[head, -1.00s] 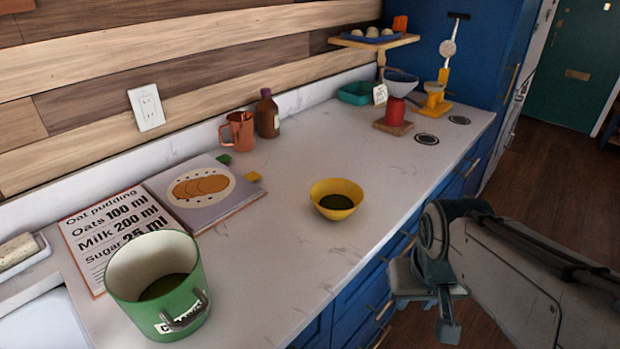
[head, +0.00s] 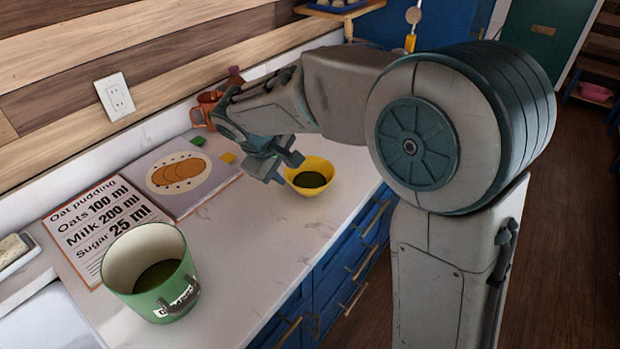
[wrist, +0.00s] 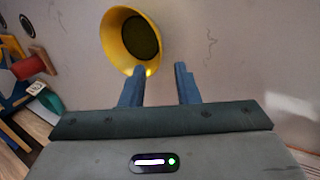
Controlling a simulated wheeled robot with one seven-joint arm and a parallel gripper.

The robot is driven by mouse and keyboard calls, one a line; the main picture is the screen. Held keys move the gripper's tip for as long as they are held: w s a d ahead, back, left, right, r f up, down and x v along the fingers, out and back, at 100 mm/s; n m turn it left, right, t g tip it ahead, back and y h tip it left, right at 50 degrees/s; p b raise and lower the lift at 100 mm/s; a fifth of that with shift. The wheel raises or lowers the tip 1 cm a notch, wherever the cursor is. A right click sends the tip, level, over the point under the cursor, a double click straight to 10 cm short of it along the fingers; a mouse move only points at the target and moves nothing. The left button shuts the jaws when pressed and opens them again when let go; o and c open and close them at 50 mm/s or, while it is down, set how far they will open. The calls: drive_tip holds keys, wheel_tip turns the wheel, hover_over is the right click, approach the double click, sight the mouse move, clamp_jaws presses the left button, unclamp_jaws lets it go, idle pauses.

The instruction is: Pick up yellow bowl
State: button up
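The yellow bowl (head: 310,178) stands upright on the white counter, with something dark green in its bottom. In the wrist view the bowl (wrist: 112,42) lies just beyond the fingertips, more toward the left finger. My gripper (head: 279,168) is above the counter, close to the bowl's left side in the head view. In the wrist view my gripper (wrist: 160,72) has its two fingers apart with bare counter between them. The left fingertip is very near the bowl's rim; I cannot tell whether it touches. My gripper holds nothing.
A green pot (head: 150,272) stands at the counter's front left. A recipe sheet (head: 100,225) and a book (head: 183,180) lie behind it. A copper mug (head: 205,108) is partly hidden behind my arm. The counter in front of the bowl is clear.

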sight(297, 187)
drive_tip(key=p+x, duration=0.1)
drive_tip(key=x, duration=0.9)
drive_tip(key=shift+w+f, duration=0.2)
drive_tip(key=shift+f, duration=0.1)
clamp_jaws()
